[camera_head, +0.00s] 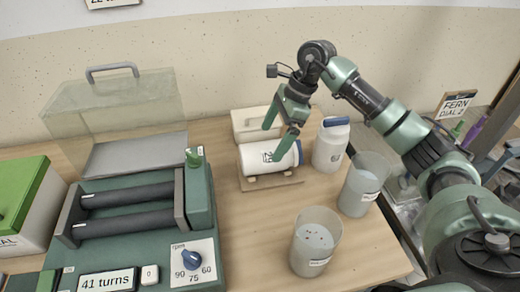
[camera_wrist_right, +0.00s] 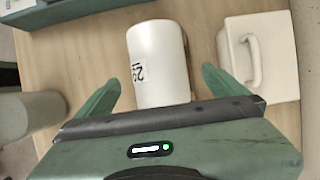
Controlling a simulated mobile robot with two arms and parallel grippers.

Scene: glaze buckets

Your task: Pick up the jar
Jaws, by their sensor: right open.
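A white jar (camera_head: 254,158) with a dark label and a blue band at its right end lies on its side on a small wooden cradle (camera_head: 272,181). A second white jar (camera_head: 329,152) stands upright to its right, with a blue lid and a label. My right gripper (camera_head: 271,144) is open, fingers pointing down at the lying jar. In the right wrist view, the lying jar (camera_wrist_right: 158,60) is between the two spread fingers (camera_wrist_right: 161,86), with a gap on each side. Its near end is hidden behind the gripper body. My left gripper is not in view.
A lidded white box (camera_head: 249,124) sits just behind the lying jar. Two grey buckets, one in front (camera_head: 316,245) and one at right (camera_head: 362,187), stand near the table edge. A green roller machine (camera_head: 130,238) fills the left. Bare wood lies in front of the cradle.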

